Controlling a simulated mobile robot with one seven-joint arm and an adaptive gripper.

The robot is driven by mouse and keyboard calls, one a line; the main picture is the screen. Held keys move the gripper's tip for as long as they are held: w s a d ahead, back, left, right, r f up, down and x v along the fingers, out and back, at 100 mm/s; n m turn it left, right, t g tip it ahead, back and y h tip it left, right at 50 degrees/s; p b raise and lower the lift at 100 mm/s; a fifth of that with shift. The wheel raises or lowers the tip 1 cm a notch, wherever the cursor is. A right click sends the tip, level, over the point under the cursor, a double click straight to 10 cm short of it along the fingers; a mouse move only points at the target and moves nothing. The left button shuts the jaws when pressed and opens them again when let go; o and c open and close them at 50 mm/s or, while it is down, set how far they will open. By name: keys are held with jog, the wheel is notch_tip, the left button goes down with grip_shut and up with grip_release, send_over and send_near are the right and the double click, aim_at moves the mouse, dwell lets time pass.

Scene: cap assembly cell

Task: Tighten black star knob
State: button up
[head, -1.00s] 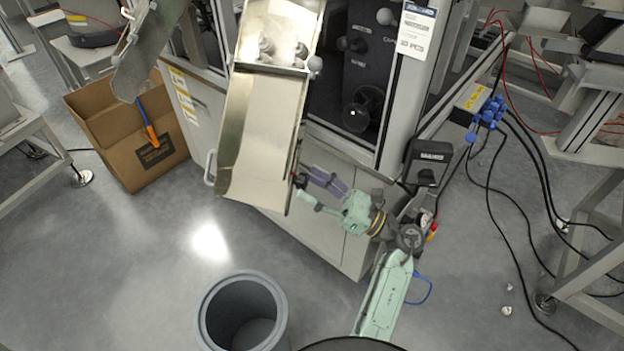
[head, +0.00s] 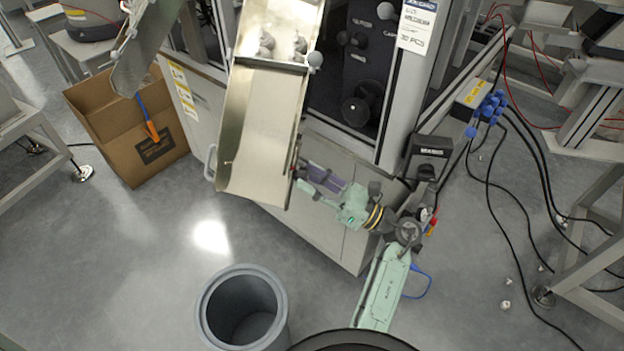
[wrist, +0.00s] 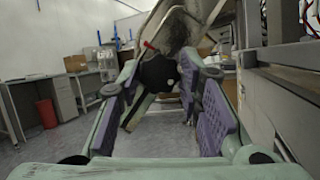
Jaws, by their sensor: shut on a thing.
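The black star knob (wrist: 158,74) shows in the wrist view between the purple-padded fingers of my gripper (wrist: 163,92). It sits at the side of the metal chute, partly hidden by the fingers. In the head view my gripper (head: 308,178) reaches from the right to the lower right side of the tilted metal chute (head: 262,140). The gripper is shut on the knob, with the wrist roughly in line with it. In the head view the knob is too small and covered to make out clearly.
A grey bin (head: 205,318) stands on the floor below the chute. A cardboard box (head: 112,150) is at the left. The machine cabinet (head: 335,225) stands close behind my gripper. Cables (head: 515,215) lie on the floor at the right. Open floor lies left of the bin.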

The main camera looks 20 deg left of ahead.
jog(key=shift+c, duration=0.7)
